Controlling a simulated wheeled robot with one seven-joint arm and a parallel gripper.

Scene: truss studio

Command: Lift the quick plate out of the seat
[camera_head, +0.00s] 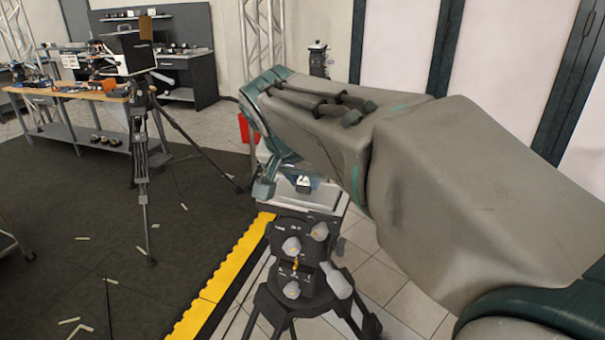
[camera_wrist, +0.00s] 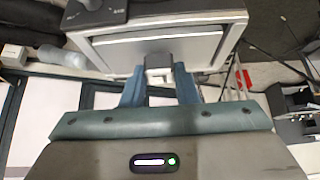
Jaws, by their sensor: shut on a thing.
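The quick plate is a small dark and white block, seen between my fingers in the wrist view (camera_wrist: 158,66) and small in the head view (camera_head: 304,184). My gripper, with blue fingers (camera_wrist: 160,82), is shut on it; in the head view the gripper (camera_head: 290,185) reaches down over the tripod top. The seat is the grey, raised-rim top of the tripod head (camera_head: 328,197); it also shows in the wrist view (camera_wrist: 100,52). The plate is at the seat; whether it still touches the seat is hidden. My arm covers part of the seat's far side.
The black tripod head has several grey knobs (camera_head: 292,246) on its front. A yellow edge strip (camera_head: 222,275) runs along the dark floor mat. Another tripod (camera_head: 140,150) and a workbench (camera_head: 65,92) stand at left. A red object (camera_head: 245,128) is behind my gripper.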

